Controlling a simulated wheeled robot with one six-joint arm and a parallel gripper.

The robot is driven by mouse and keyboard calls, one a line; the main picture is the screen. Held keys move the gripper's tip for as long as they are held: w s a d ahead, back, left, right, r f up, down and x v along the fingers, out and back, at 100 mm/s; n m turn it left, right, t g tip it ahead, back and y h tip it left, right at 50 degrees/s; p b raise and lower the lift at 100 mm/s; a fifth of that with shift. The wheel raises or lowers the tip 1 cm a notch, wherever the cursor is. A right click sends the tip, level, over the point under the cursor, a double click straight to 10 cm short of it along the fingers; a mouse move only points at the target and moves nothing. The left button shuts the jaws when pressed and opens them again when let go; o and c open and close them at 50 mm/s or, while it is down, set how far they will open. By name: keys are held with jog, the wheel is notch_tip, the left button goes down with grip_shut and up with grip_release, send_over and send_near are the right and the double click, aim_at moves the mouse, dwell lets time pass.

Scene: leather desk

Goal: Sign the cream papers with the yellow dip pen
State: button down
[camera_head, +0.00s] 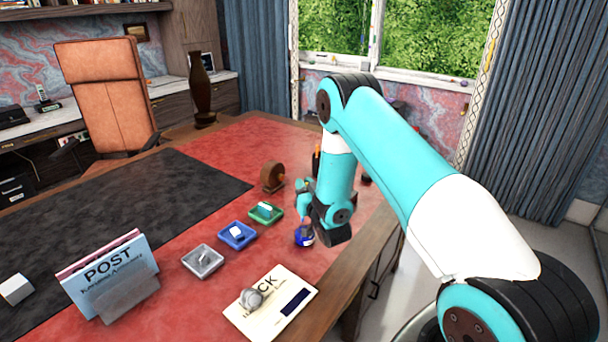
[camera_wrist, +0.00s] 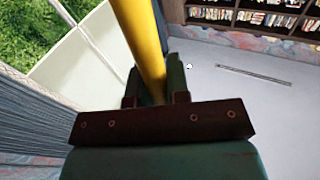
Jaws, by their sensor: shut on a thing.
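In the wrist view my gripper (camera_wrist: 154,84) is shut on the yellow dip pen (camera_wrist: 146,45), whose thick shaft runs between the two fingers and out past the top edge. Its writing tip is not visible there. In the head view my gripper (camera_head: 304,197) is small and partly hidden by my arm, close above a dark blue ink bottle (camera_head: 304,237). I cannot tell whether the pen touches the bottle. The cream papers (camera_head: 262,319) lie flat near the desk's front edge, left of and nearer than the bottle. A grey round weight (camera_head: 251,299) sits on them.
Small grey (camera_head: 202,261), blue (camera_head: 237,235) and green (camera_head: 266,212) trays lie left of the bottle. A brown round holder (camera_head: 272,177) stands behind them. A letter rack (camera_head: 125,300) stands at left front. The black desk pad (camera_head: 120,215) is mostly clear.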

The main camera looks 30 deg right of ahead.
notch_tip(320, 180, down, 6)
jog(key=b, duration=0.4)
jog(key=shift+d, duration=0.35)
jog(key=shift+f+b, duration=0.7)
dwell(2.2)
jog(key=shift+r, duration=0.1)
notch_tip(320, 180, up, 7)
jog(key=p, duration=0.4)
dwell(0.3)
dwell(0.3)
